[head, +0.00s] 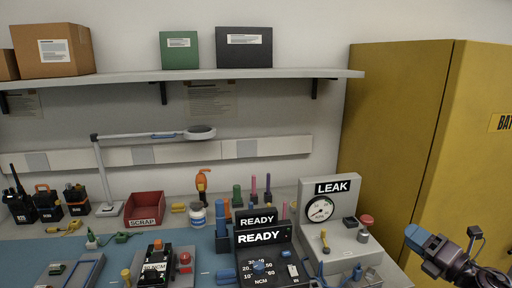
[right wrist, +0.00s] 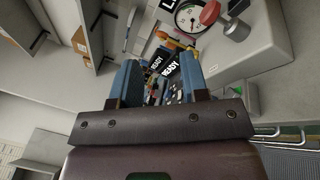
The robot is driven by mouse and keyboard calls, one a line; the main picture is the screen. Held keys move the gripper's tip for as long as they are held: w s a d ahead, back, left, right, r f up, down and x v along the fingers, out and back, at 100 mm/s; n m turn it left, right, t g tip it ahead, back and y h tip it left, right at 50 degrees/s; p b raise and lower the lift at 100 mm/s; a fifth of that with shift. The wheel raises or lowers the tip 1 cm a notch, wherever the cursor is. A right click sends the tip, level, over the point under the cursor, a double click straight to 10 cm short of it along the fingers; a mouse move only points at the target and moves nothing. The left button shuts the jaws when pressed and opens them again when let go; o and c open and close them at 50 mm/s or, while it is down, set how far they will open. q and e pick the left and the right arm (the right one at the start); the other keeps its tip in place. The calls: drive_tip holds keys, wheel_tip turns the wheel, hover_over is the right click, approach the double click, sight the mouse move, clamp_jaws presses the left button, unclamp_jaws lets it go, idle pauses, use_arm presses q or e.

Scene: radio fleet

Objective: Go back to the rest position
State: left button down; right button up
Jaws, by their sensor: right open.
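My right gripper (head: 418,238) is at the lower right of the head view, with blue fingers pointing left. It is right of the LEAK test unit (head: 345,205) and in front of the yellow cabinet, apart from both. In the right wrist view my right gripper (right wrist: 160,72) has its two blue fingers spread, with nothing held between them. The READY signs (right wrist: 160,63) show beyond the gap. My left gripper is in neither view.
The bench holds a READY console (head: 262,262), a red SCRAP bin (head: 144,208), radios (head: 47,203) and a lamp (head: 106,175). A shelf (head: 190,76) with boxes runs above. A yellow cabinet (head: 395,130) stands at the right.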

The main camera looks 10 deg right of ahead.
drive_tip(key=s+a+f+m+g+h, duration=0.15)
drive_tip(key=s+f+m+h, duration=0.3)
drive_tip(key=f+m, duration=0.5)
drive_tip(key=s+a+f+m+g+h, duration=0.1)
drive_tip(key=s+a+f+m+h, duration=0.3)
drive_tip(key=f+m, duration=0.55)
drive_tip(key=s+a+f+m+g, duration=0.2)
drive_tip(key=s+a+f+m, duration=0.2)
drive_tip(key=s, duration=0.4)
drive_tip(key=s+a+f+m+g, duration=0.2)
drive_tip(key=s+a+f+m, duration=0.3)
drive_tip(key=s, duration=0.3)
drive_tip(key=shift+s+a+m+y, duration=0.25)
drive_tip(key=shift+a+m+y, duration=0.1)
drive_tip(key=shift+y, duration=0.1)
